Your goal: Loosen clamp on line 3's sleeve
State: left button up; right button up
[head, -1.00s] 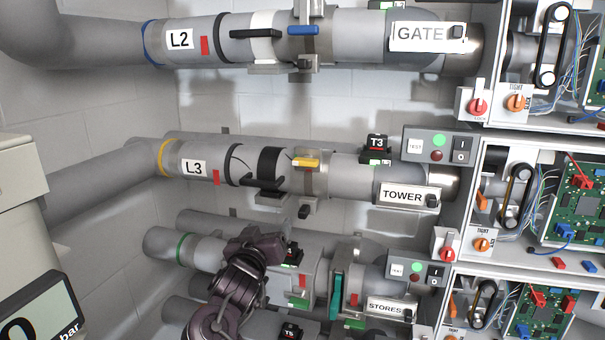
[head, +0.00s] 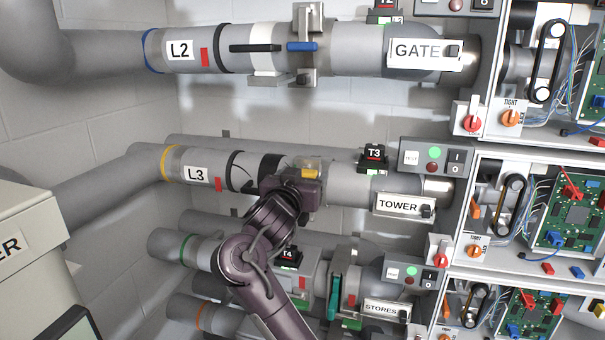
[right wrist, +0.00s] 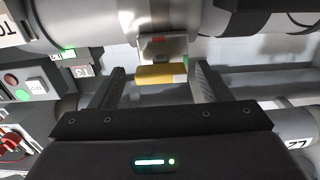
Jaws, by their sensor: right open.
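Line 3's pipe (head: 340,182), labelled L3 (head: 196,173), runs across the middle of the head view to the TOWER plate (head: 404,205). Its clamp has a yellow lever (head: 311,168), partly hidden in the head view by my right gripper (head: 298,182). In the right wrist view the yellow lever (right wrist: 160,75) lies crosswise between the two open fingers of the gripper (right wrist: 160,82), with gaps at both sides. A metal clamp block (right wrist: 162,46) sits beyond it. A black band (head: 270,166) wraps the pipe left of the clamp. My left gripper is not in view.
Line 2's pipe (head: 350,48) with a blue lever (head: 302,46) runs above. Pipes with a green lever (head: 334,298) and the T4 box (head: 288,257) lie below. Open cabinets with wires and circuit boards (head: 562,211) stand at the right.

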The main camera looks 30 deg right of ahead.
jog(key=shift+w, duration=0.1)
jog(key=c, duration=1)
jog(key=shift+n+p, duration=3.1)
jog(key=shift+n, duration=5.8)
jog(key=shift+f+n, duration=0.1)
jog(key=shift+n, duration=0.2)
jog(key=o, duration=1)
